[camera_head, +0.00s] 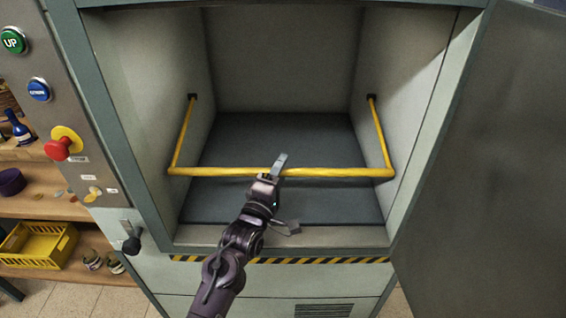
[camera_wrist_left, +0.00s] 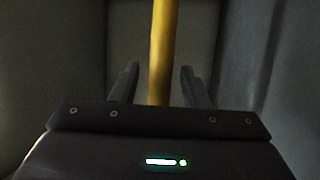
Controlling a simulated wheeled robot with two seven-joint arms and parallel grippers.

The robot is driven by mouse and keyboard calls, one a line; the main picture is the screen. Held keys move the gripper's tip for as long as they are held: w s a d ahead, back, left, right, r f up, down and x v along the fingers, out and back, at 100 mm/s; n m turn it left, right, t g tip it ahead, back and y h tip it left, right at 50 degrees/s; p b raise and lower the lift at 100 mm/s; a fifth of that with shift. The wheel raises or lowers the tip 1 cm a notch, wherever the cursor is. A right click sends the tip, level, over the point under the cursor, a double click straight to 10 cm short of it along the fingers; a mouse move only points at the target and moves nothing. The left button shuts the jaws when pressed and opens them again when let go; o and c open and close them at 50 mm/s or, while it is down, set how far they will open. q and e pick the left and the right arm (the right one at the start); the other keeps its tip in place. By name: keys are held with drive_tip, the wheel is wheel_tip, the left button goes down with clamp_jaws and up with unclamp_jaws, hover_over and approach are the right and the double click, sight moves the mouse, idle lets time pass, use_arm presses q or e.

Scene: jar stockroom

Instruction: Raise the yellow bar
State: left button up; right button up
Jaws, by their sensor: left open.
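The yellow bar (camera_head: 335,172) crosses the front of the open cabinet. Its two side arms run back to dark pivots on the inner side walls. My left gripper (camera_head: 277,172) is at the crossbar, left of its middle, with a finger showing against it. In the left wrist view the yellow bar (camera_wrist_left: 162,50) runs between the two spread fingers of the left gripper (camera_wrist_left: 160,85), with a gap visible on either side. Whether the bar touches the palm is hidden. My right gripper is not in view.
The cabinet chamber (camera_head: 280,140) is empty behind the bar. An open door (camera_head: 490,170) stands at the right. A panel at the left has a green UP button (camera_head: 14,40), a blue button (camera_head: 39,90) and a red knob (camera_head: 58,149). Shelves hold a yellow basket (camera_head: 38,246).

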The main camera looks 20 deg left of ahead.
use_arm(q)
drive_tip(key=shift+x, duration=0.75)
clamp_jaws()
